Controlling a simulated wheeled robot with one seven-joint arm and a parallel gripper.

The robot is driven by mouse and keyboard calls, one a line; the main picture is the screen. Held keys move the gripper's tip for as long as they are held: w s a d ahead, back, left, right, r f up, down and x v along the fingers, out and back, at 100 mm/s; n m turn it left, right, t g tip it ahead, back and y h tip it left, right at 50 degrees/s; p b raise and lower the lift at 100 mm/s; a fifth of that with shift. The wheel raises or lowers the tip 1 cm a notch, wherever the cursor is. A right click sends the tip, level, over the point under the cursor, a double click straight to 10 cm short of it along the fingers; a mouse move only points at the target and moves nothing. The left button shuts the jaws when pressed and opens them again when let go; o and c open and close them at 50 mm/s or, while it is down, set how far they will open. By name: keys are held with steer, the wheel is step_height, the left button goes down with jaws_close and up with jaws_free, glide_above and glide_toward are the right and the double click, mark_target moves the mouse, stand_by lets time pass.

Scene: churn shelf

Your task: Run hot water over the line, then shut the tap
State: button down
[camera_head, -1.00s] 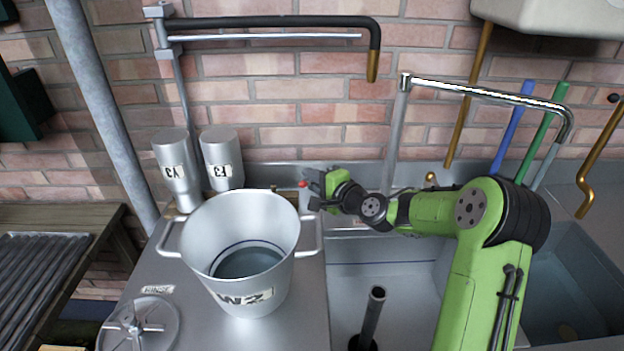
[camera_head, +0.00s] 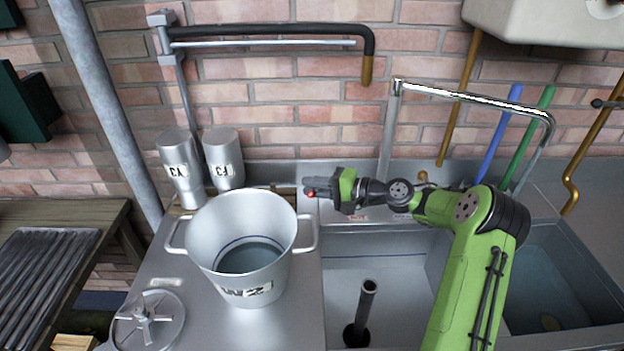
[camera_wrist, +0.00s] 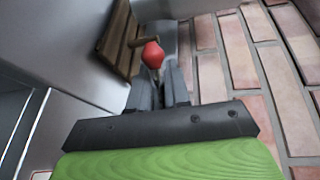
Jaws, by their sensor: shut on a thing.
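My gripper (camera_head: 318,188) reaches left along the back ledge, behind and right of the large pot. It is shut on a small red knob (camera_head: 310,193). In the wrist view, the red knob (camera_wrist: 152,55) shows at the closed fingertips; what it is fixed to is mostly hidden. A chrome swan-neck tap (camera_head: 470,97) rises behind the sink. A second spout, black with a brass tip (camera_head: 367,70), hangs higher on the left. No running water can be made out at either outlet.
The metal pot (camera_head: 240,240), labelled W2, stands on the counter with a dark line and grey-blue surface inside. Two metal bottles (camera_head: 225,160) stand behind it. The sink (camera_head: 390,265) holds an upright pipe (camera_head: 366,300). A wooden bench (camera_head: 60,215) is left.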

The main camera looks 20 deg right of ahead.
steer(key=shift+s, duration=0.1)
stand_by(0.4)
steer(key=c, duration=1.2)
jaws_free()
